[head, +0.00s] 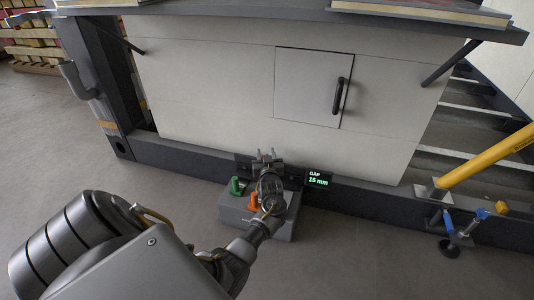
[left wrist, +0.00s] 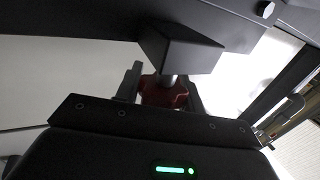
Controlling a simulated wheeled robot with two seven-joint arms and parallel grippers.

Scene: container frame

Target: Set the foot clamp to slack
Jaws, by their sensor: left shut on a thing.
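The foot clamp seems to be the grey box (head: 228,208) on the floor at the foot of the pale panel. A green peg (head: 235,186) and an orange peg (head: 253,202) stand on it. A display (head: 319,179) beside it reads "GAP 15 mm". My left gripper (head: 267,160) is over the box, reaching toward the dark base rail. In the left wrist view the gripper is shut on a dark red knob (left wrist: 163,95) with a short metal shaft above it. My arm hides the knob in the head view. My right gripper is not in view.
The pale panel (head: 200,85) with a door and black handle (head: 338,96) rises behind the clamp. The floor (head: 350,255) in front is clear.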

